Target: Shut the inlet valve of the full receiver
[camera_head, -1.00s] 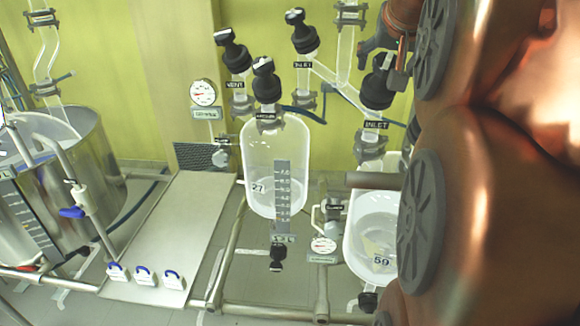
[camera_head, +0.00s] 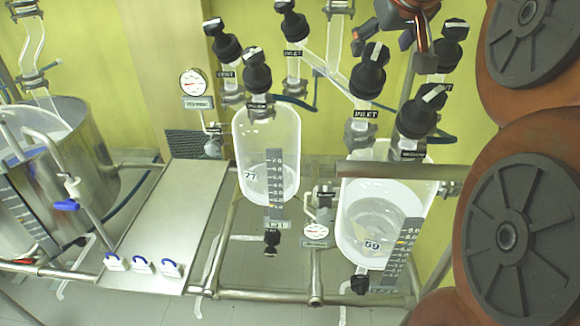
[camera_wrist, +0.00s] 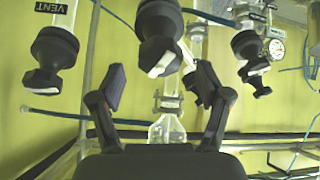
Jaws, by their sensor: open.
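The right receiver (camera_head: 352,222), marked 59, holds liquid that stands higher than in the left receiver (camera_head: 242,150), marked 27. The right one's inlet valve (camera_head: 368,75) is a black knob with a white bar, above an INLET label (camera_head: 365,114). My gripper (camera_head: 385,36) is just above this knob in the head view, partly cut off by the top edge. In the wrist view my gripper (camera_wrist: 160,84) is open, its fingers spread. A black knob (camera_wrist: 158,42) with a white bar lies beyond and between them, apparently ungripped; its label is not visible.
Another black valve (camera_head: 418,112) and a further one (camera_head: 450,42) crowd the right receiver. The wrist view shows a VENT-labelled knob (camera_wrist: 55,50) at left and another knob (camera_wrist: 250,58) at right. A horizontal pipe (camera_head: 385,170) crosses the right receiver. A steel vessel (camera_head: 85,150) stands left.

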